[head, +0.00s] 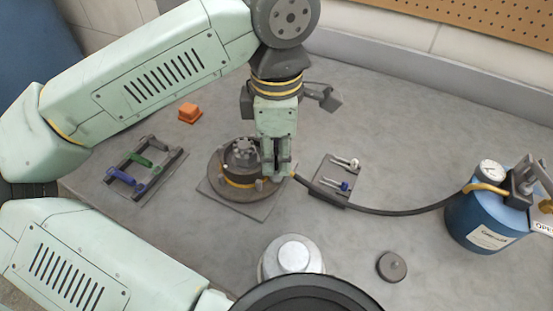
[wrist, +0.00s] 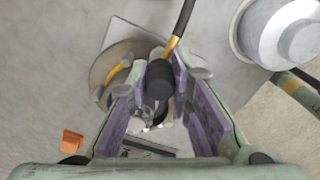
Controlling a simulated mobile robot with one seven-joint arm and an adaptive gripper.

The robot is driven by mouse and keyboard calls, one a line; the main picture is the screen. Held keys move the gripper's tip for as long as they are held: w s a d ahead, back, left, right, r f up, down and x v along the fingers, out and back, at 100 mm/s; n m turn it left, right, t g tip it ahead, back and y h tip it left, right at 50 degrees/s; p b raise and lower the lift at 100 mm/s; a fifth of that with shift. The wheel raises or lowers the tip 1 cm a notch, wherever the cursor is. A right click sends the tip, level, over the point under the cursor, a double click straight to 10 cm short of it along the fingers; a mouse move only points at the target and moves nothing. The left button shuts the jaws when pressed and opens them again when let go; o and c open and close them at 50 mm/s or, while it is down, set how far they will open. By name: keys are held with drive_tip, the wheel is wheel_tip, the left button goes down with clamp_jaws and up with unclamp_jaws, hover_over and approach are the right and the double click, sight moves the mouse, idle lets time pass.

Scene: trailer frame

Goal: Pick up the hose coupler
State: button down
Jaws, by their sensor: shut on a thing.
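The hose coupler (wrist: 159,82) is a dark cylinder with a yellow band, seen between my gripper's purple-padded fingers in the wrist view. The black hose (head: 400,212) runs from it to the blue tank (head: 488,220). My gripper (head: 281,172) points down at the right edge of the round hub (head: 222,187), which stands on a grey plate. It also shows in the wrist view (wrist: 162,88), shut on the coupler. In the head view the fingers hide most of the coupler. I cannot tell whether the coupler touches the hub.
A rack with green and blue handles (head: 132,176) and an orange block (head: 190,113) lie to the left. A small dark tray (head: 328,193) with a blue-tipped piece is close on the right. A silver-topped canister (head: 290,258) and grey disc (head: 391,266) are nearer me.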

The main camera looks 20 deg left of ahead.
sight(277, 151)
wheel_tip(277, 151, up, 11)
drive_tip(key=shift+f+b, duration=0.2)
drive_tip(key=shift+b, duration=0.25)
wheel_tip(277, 151, up, 3)
drive_tip(key=p, duration=0.2)
drive_tip(key=shift+f+p, duration=0.15)
drive_tip(key=shift+p, duration=0.15)
drive_tip(key=shift+f, duration=0.2)
